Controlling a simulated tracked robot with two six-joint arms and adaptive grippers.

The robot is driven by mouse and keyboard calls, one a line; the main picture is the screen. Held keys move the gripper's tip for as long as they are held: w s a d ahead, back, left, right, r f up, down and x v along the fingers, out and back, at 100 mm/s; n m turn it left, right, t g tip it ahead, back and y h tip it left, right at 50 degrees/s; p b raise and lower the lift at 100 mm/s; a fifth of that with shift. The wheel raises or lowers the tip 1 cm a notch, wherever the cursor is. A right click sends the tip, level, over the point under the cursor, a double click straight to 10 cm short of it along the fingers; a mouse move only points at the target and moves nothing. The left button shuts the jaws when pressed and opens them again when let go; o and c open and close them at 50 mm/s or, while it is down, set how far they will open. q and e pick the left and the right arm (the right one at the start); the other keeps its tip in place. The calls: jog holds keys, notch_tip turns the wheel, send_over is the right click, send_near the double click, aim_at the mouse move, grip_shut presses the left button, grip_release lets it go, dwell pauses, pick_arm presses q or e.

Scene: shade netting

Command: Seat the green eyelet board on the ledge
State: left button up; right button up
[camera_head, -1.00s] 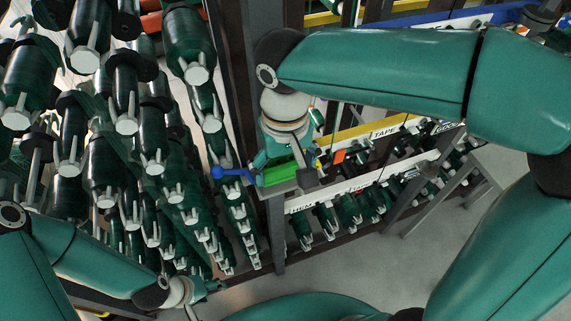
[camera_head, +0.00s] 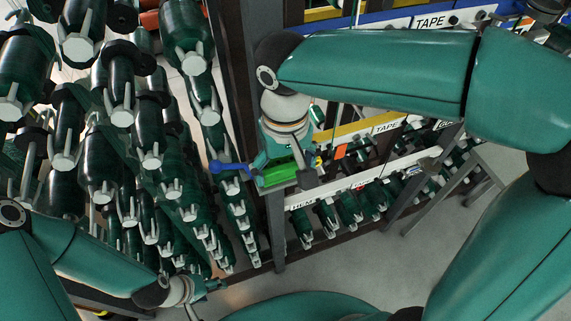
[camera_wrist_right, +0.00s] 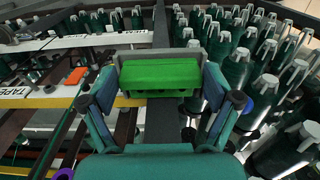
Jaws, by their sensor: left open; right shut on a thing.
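The green eyelet board (camera_head: 276,175) is a bright green block held in my right gripper (camera_head: 272,180). It also shows in the right wrist view (camera_wrist_right: 160,75), lying crosswise between the fingers of my right gripper (camera_wrist_right: 160,80). A grey ledge (camera_wrist_right: 160,53) runs close along the board's far side. In the head view a grey strip (camera_head: 277,187) lies right below the board. I cannot tell whether the board rests on it. My left gripper (camera_head: 208,287) is open and small at the lower left, well apart from the board.
Hanging rows of dark green bottle-like items (camera_head: 120,150) fill the left side. A dark post (camera_head: 276,230) stands below the board. Grey floor (camera_head: 350,250) is open at lower right.

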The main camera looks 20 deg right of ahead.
aim_at(286, 170)
jog(key=shift+f, duration=0.15)
jog(key=o, duration=0.9)
notch_tip(286, 170, up, 12)
jog(key=shift+r, duration=0.1)
dwell(0.3)
